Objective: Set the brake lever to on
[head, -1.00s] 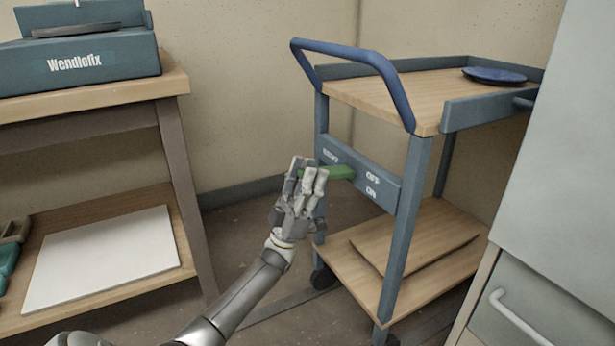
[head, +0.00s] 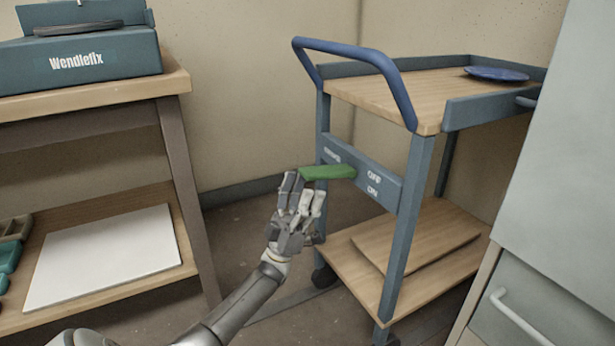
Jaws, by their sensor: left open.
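The green brake lever (head: 328,172) sticks out from a blue-grey panel (head: 392,190) on the side of the trolley. It lies roughly level, its right end at the panel beside the upper of two labels, OFF above ON. My left gripper (head: 302,188) is open, with its fingers just below and left of the lever's free end. In the head view I cannot tell whether a fingertip touches the lever. My right gripper is out of view.
The trolley has a blue handle (head: 362,52), a blue plate (head: 496,74) on top and a board (head: 418,240) below. A wooden bench (head: 180,84) with a Wendlefix box (head: 80,58) stands left. A grey cabinet (head: 560,150) stands right. Floor between bench and trolley is clear.

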